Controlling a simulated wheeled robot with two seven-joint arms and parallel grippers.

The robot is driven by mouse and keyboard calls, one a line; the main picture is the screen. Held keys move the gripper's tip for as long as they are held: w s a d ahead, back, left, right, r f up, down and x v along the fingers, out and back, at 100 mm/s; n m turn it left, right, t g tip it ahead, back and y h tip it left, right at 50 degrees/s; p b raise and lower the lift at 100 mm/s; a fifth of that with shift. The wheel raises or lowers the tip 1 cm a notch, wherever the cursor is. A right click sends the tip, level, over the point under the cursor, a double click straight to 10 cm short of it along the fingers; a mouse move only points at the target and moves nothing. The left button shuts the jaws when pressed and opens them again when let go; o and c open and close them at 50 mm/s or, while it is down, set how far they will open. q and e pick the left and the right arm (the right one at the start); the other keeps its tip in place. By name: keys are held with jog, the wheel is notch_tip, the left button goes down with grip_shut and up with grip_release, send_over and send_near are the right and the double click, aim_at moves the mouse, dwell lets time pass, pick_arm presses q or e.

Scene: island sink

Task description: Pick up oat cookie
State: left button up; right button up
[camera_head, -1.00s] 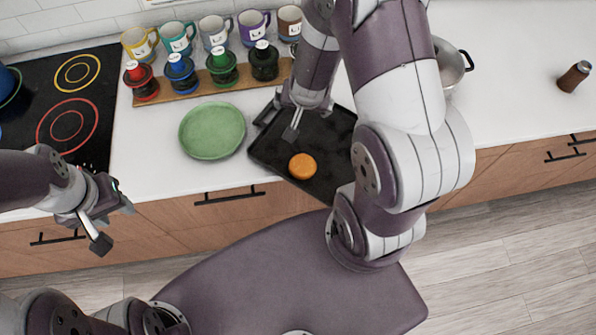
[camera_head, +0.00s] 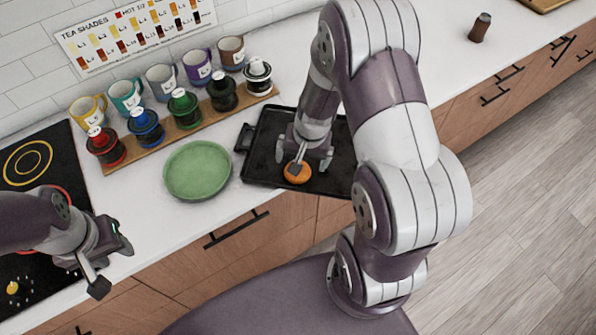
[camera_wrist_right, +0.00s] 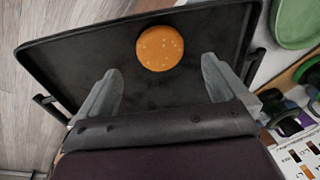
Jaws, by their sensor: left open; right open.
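The oat cookie (camera_head: 297,173) is a round orange-brown disc lying on a black tray (camera_head: 262,150) on the counter. In the right wrist view the cookie (camera_wrist_right: 160,48) lies on the tray (camera_wrist_right: 70,65), ahead of and between the two fingers. My right gripper (camera_head: 308,160) is open and empty, low over the tray beside the cookie; one finger overlaps the cookie in the head view. In the right wrist view the right gripper (camera_wrist_right: 160,85) shows its fingers spread apart, with the cookie beyond their tips. My left gripper (camera_head: 112,268) is open and empty near the counter's front edge at the left.
A green plate (camera_head: 198,170) lies left of the tray. A wooden rack (camera_head: 190,125) of several lidded containers and a row of mugs (camera_head: 161,82) stand behind. A stovetop (camera_head: 45,160) is at the left. A brown shaker (camera_head: 480,27) stands at the far right.

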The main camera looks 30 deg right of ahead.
aim_at(305, 174)
jog(key=f, duration=0.5)
jog(key=shift+w+a+f, duration=0.15)
jog(key=shift+w+a, duration=0.05)
jog(key=shift+w, duration=0.2)
jog(key=shift+s+a, duration=0.1)
jog(key=shift+c, duration=0.9)
jog(key=c, duration=0.9)
